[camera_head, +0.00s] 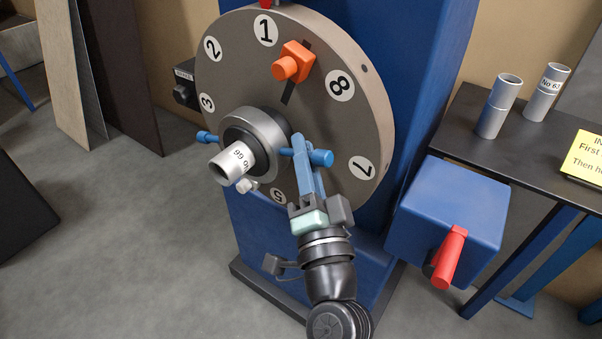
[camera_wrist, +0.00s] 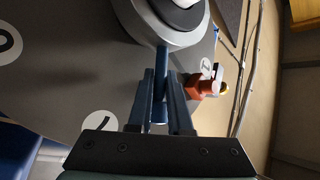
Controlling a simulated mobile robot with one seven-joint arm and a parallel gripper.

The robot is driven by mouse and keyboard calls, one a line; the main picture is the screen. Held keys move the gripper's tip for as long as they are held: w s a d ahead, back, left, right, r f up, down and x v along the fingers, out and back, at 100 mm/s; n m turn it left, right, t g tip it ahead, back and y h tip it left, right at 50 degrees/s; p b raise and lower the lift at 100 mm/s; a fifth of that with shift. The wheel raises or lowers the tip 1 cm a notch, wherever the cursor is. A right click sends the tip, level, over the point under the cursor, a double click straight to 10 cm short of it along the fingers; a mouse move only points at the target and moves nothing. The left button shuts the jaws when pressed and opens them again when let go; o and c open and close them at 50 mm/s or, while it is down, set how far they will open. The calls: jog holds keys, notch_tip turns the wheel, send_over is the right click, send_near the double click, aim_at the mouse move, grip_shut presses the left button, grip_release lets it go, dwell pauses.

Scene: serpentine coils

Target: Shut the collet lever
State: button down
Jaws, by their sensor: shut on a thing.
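My gripper (camera_head: 299,146) is shut on the right arm of this collet lever, close to the knob. In the wrist view the lever rod (camera_wrist: 160,85) lies between the two blue fingers. A pale tube (camera_head: 231,165) with a printed number sticks out of the collet. The fingers partly hide the rod.
An orange block with a knob (camera_head: 292,63) sits at the plate's slot. A blue box (camera_head: 445,205) with a red handle (camera_head: 449,258) stands at the right. Two tubes (camera_head: 499,105) stand on a dark table (camera_head: 475,145). The floor at the left is open.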

notch_tip(320, 180, down, 8)
jog(key=m+t+h+b, duration=0.4)
jog(key=m+h+b, duration=0.5)
jog(key=b, duration=1.2)
jog(key=m, duration=0.3)
jog(key=shift+w+a+m+t, duration=0.2)
jog(key=shift+a+m+t, duration=0.1)
jog(key=shift+a+t, duration=0.1)
jog(key=shift+f+h, duration=0.1)
jog(key=shift+h, duration=0.3)
jog(key=shift+m, duration=0.3)
jog(key=c, duration=0.8)
grip_release()
jog(key=shift+c, duration=0.2)
jog(key=b+v, duration=0.1)
jog(key=v, duration=1.2)
